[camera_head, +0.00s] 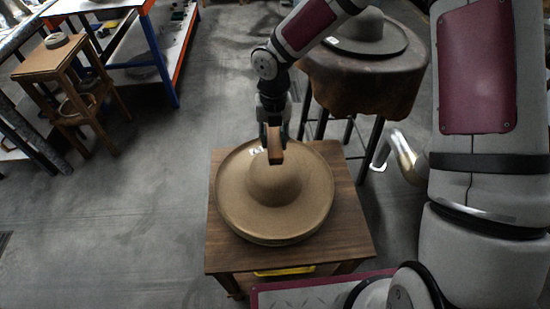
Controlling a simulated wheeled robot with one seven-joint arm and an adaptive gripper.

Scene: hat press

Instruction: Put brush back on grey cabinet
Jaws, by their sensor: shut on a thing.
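My gripper (273,135) points down above the far part of a tan wide-brimmed hat. It is shut on a brown block-shaped brush (275,152), held just above or against the hat near the crown; I cannot tell whether they touch. The hat (232,193) lies brim down on a low wooden table (345,220). I cannot make out a grey cabinet for certain in this view.
A round brown leather-like stand (365,82) with a dark hat (368,38) stands behind right. A wooden stool (45,68) and a blue-legged workbench (158,55) stand at the left. Grey floor (140,190) left of the table is clear.

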